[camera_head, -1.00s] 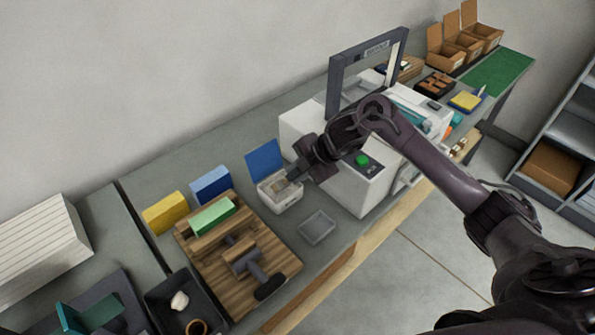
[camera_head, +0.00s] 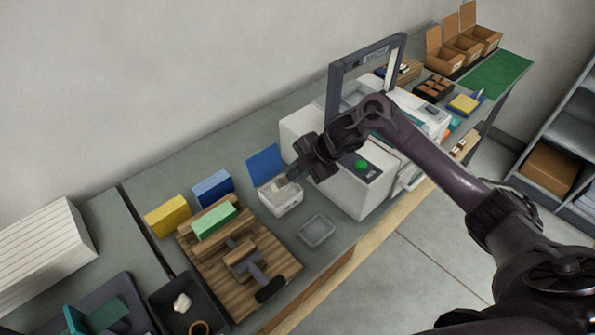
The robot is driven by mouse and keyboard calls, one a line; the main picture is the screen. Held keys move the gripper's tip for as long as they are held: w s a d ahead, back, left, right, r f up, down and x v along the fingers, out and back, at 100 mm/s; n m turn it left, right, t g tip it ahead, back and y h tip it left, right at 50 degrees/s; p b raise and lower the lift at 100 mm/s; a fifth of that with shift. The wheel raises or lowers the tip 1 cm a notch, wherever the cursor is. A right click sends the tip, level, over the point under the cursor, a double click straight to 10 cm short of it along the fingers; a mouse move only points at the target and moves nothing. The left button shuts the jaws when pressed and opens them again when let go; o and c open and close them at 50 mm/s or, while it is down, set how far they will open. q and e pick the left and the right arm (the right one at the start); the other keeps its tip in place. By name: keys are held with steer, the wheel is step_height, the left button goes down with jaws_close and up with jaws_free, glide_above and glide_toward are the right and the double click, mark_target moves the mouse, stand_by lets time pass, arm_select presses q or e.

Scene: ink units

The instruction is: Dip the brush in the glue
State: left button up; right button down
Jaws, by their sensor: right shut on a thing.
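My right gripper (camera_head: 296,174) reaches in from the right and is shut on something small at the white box. I take the held thing to be the brush, but it is mostly hidden by the fingers. The small white box (camera_head: 281,205) has its blue lid (camera_head: 265,164) standing open, and I take it to be the glue pot. The gripper's tips are just above its opening. The inside of the box is partly hidden, so I cannot tell whether the brush touches glue. My left gripper is not in view.
A wooden board with a clamp (camera_head: 240,260) and a green block (camera_head: 214,222) lies left of the box. Yellow (camera_head: 168,215) and blue (camera_head: 212,187) blocks stand behind it. A small grey dish (camera_head: 316,231) sits in front. A white machine (camera_head: 345,185) stands close on the right.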

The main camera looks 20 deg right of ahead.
steer(key=shift+r+p, duration=1.95)
steer(key=shift+r, duration=0.55)
